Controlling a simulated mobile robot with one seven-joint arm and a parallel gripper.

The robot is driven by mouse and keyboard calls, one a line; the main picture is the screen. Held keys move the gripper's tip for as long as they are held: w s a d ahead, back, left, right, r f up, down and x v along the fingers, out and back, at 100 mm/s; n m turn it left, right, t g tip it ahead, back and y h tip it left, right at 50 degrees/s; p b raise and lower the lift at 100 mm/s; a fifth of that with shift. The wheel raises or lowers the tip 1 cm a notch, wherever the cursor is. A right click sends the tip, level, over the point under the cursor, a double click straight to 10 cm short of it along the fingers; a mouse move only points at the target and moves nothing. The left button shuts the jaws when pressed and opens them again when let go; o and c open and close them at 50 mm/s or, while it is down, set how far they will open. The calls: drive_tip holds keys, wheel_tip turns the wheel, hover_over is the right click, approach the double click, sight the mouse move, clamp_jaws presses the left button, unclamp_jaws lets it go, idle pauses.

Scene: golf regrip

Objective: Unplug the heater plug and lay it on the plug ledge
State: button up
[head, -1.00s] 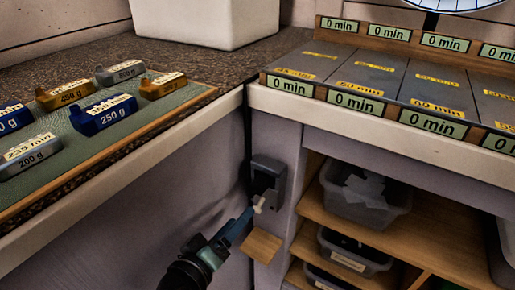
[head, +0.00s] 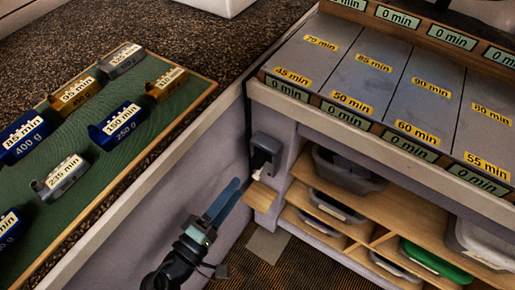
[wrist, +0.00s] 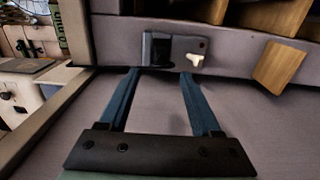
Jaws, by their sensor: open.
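The small white heater plug (head: 256,174) shows at the lower part of the dark grey socket box (head: 265,147) on the cabinet's side. In the wrist view the plug (wrist: 195,60) sits against the socket plate (wrist: 180,42) and looks seated in it. The wooden plug ledge (head: 260,196) juts out just below the socket and is bare; the wrist view shows it (wrist: 279,65) at the right. My gripper (head: 237,186) has blue fingers, open and empty, pointing at the socket from the left. In the wrist view its fingertips (wrist: 162,73) stop short of the plate, with the plug just beyond the right one.
Shelves with grey bins (head: 345,172) stand right of the socket. Above them is a counter of slots with minute labels (head: 375,75). A green mat (head: 110,170) with labelled weights lies on the left counter. The space before the cabinet's side looks clear.

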sight(254, 165)
idle(0.3)
drive_tip(key=shift+b+x, duration=0.9)
drive_tip(key=shift+x, duration=3.55)
drive_tip(key=shift+c, duration=0.3)
clamp_jaws()
drive_tip(key=shift+s, duration=0.1)
drive_tip(key=shift+v, duration=2.95)
